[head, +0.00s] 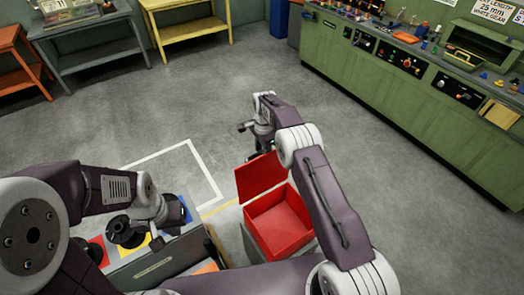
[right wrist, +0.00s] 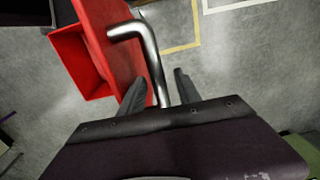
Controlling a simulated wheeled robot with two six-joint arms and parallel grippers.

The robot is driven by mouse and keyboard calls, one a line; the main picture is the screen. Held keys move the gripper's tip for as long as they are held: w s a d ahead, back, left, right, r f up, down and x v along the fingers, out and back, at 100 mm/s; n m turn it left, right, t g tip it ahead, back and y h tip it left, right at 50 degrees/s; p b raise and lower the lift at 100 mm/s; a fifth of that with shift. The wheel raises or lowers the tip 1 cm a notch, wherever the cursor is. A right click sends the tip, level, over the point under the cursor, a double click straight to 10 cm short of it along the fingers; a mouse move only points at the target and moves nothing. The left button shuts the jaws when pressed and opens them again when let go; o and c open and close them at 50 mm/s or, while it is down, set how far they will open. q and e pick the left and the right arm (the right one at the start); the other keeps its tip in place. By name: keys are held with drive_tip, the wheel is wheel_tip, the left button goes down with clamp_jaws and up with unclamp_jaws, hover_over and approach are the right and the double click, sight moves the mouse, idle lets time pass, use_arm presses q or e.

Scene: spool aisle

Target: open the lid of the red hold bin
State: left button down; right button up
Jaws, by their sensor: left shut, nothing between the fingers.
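The red hold bin (head: 290,238) stands at the centre right of the head view, with its empty inside showing. Its red lid (head: 260,177) is raised, standing up along the bin's far left side. My right gripper (head: 246,127) is beyond the lid's top edge in the head view. In the right wrist view, the bent metal handle (right wrist: 150,58) comes off the red lid (right wrist: 118,45) and passes between the spread fingers of my right gripper (right wrist: 160,88), with space beside it. My left gripper (head: 172,213) is shut and empty, over the area with black spools.
A grey stand with coloured squares and a black spool (head: 124,232) is at the lower left. A green bench (head: 400,95) with tools and switches runs along the right. A yellow table (head: 190,30) stands at the back. The floor beyond the bin is clear.

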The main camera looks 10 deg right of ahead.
drive_tip(key=r, duration=0.6)
drive_tip(key=r+b, duration=0.1)
drive_tip(key=r, duration=0.2)
drive_tip(key=shift+s+d, duration=0.1)
drive_tip(key=shift+s, duration=0.15)
